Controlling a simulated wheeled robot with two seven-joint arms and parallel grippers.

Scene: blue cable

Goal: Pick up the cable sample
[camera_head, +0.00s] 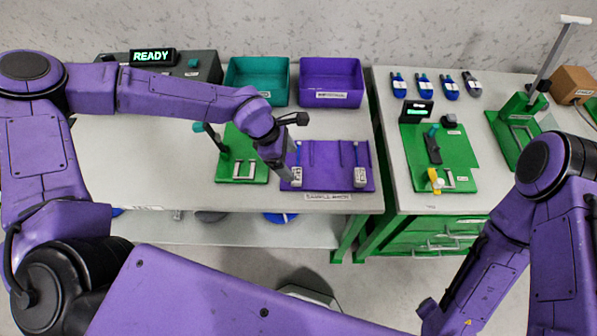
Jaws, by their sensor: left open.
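A purple sample tray (327,185) lies flat near the front edge of the left table. Two pale grey connector ends with blue parts rest on it, a left one (296,178) and a right one (360,178). They look like the cable sample; any cable joining them is too small to make out. My left gripper (284,176) points down at the tray's left side, open, right beside the left connector. I cannot tell whether it touches the connector. My right arm hangs at the lower right, and its gripper is out of the picture.
A green fixture (243,172) stands close left of the tray. A teal bin (247,103) and a purple bin (331,101) stand behind. The right table holds a green board (460,150), several blue-and-white items and a green stand (515,150). The left table's left part is clear.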

